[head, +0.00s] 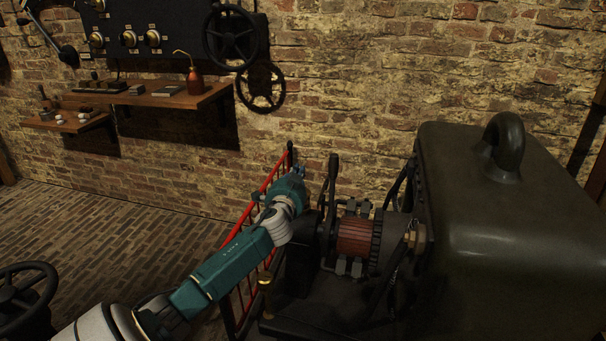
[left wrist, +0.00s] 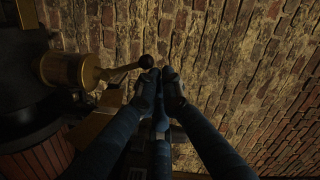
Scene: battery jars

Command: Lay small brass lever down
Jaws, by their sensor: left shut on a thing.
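In the left wrist view, a small brass lever (left wrist: 116,71) with a dark ball knob (left wrist: 146,61) sticks out to the right from a brass cylinder (left wrist: 66,69). The fingertips of my left gripper (left wrist: 160,78) are close together at the knob end of the lever, shut on it; the exact contact is dark and partly hidden. The small lever cannot be made out there. My right gripper is not in view.
The dark machine has a copper-coloured winding (head: 357,236) and a large rounded housing (head: 510,240) at right. A red rail (head: 262,205) runs beside my arm. Wooden shelves (head: 160,97) and handwheels (head: 232,38) are on the brick wall. The brick floor at left is mostly clear.

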